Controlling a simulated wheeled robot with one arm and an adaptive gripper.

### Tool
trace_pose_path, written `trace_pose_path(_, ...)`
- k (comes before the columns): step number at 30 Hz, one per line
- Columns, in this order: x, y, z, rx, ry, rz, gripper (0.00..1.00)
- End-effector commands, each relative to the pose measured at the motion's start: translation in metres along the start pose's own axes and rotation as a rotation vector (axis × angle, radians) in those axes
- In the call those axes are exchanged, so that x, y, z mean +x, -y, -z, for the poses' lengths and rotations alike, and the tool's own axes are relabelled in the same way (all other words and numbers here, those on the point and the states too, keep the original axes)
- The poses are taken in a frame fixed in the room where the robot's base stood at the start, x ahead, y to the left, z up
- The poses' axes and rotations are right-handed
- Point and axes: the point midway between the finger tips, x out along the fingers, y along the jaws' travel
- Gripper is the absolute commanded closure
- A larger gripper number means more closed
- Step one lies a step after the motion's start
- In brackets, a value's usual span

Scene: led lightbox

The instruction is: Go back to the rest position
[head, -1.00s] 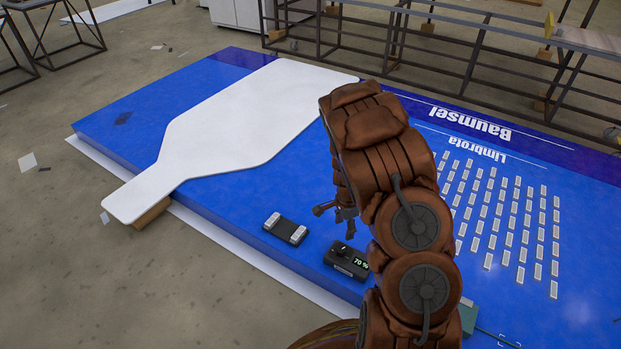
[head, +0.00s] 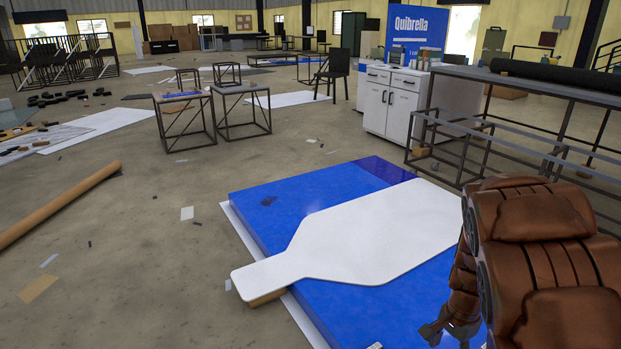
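My gripper (head: 452,331) shows at the lower right, hanging below my brown padded arm over the blue lightbox panel (head: 262,207). It is small and partly cut by the frame edge, so I cannot tell whether it is open or shut. I see nothing hanging from it. A large white bottle-shaped board (head: 372,237) lies flat on the panel, its narrow neck reaching past the panel's left edge. My arm covers the right part of the panel.
A metal rack (head: 560,90) stands behind my arm at the right, beside a white cabinet (head: 391,105). Two small frame tables (head: 240,88) stand further back. A long brown roll (head: 62,203) lies on the floor at left. The floor left of the panel is mostly clear.

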Motion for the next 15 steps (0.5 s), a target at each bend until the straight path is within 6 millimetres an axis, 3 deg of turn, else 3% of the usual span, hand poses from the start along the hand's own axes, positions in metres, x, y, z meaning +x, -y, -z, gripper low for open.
trace_pose_path(1, -0.037, -0.003, -0.013, -0.044, 0.000, 0.004, 0.40)
trace_pose_path(15, -0.219, -0.060, -0.123, -0.489, 0.045, -0.019, 0.40)
